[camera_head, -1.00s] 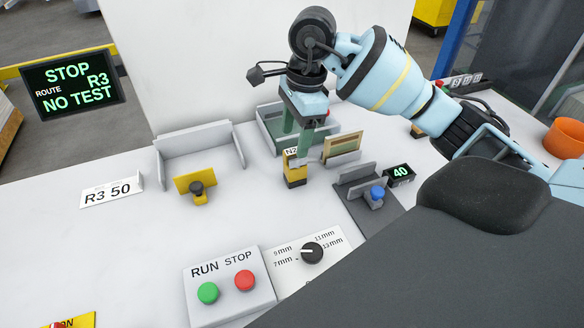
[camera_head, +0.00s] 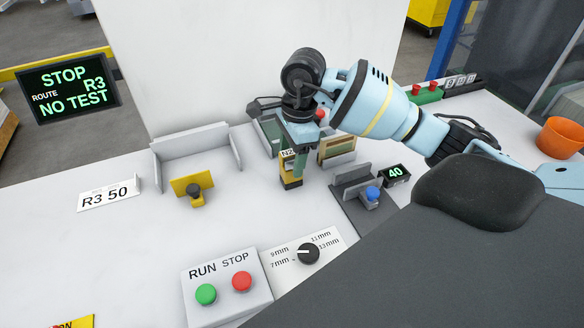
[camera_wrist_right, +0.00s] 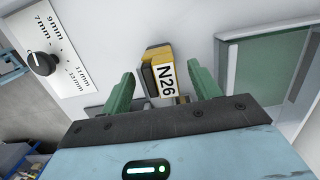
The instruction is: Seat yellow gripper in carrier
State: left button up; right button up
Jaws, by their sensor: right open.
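The yellow gripper (camera_head: 291,181) is a small yellow-and-black block with a white label. It stands upright on the white table, and its label reads N26 in the right wrist view (camera_wrist_right: 166,76). My right gripper (camera_head: 300,160) has green fingers and points down at the block, partly covering it. In the wrist view my right gripper (camera_wrist_right: 162,88) is open, with one finger on each side of the block and a gap to each. Nothing is held. I cannot tell for certain which fixture is the carrier. My left gripper is not in view.
A tan frame (camera_head: 337,147) stands close right of the block. A grey bracket (camera_head: 352,182) with a blue knob (camera_head: 373,193) is further right. A yellow plate with a dark knob (camera_head: 193,189) and a grey open frame (camera_head: 193,143) stand left. The RUN/STOP box (camera_head: 226,304) is in front.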

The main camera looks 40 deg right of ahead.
jog(key=shift+a+f, duration=0.1)
jog(key=shift+f, duration=0.45)
jog(key=c, duration=1.2)
notch_tip(320, 180, up, 10)
